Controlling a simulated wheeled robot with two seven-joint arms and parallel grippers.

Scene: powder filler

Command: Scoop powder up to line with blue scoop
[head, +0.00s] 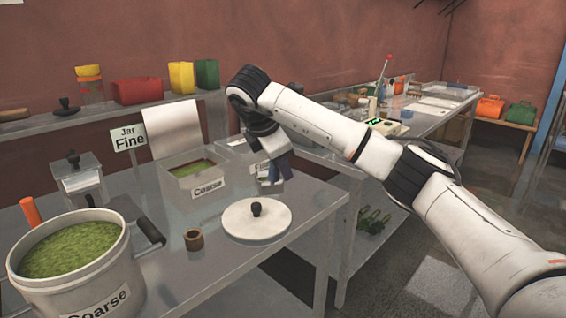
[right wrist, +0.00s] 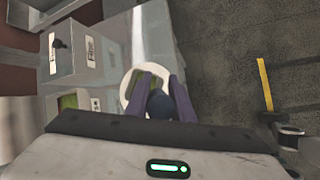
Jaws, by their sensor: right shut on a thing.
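My right gripper (head: 279,170) points down over the metal table beside the small container labelled Fine (head: 262,167). In the right wrist view its two purple-blue fingers (right wrist: 162,92) are shut on a dark, round-ended thing (right wrist: 160,105); I cannot tell whether this is the blue scoop's handle. Beyond the fingers is a white ring-shaped rim (right wrist: 127,97) with green inside it. A box labelled Coarse (head: 207,190) holds green powder. A large pot labelled Coarse (head: 95,285), full of green powder (head: 70,248), stands front left. No fill line is visible. My left gripper is not in view.
A white lid with a black knob (head: 240,222) lies on the table. A brown cup (head: 193,240) stands left of it. A side bench (head: 425,125) holds equipment.

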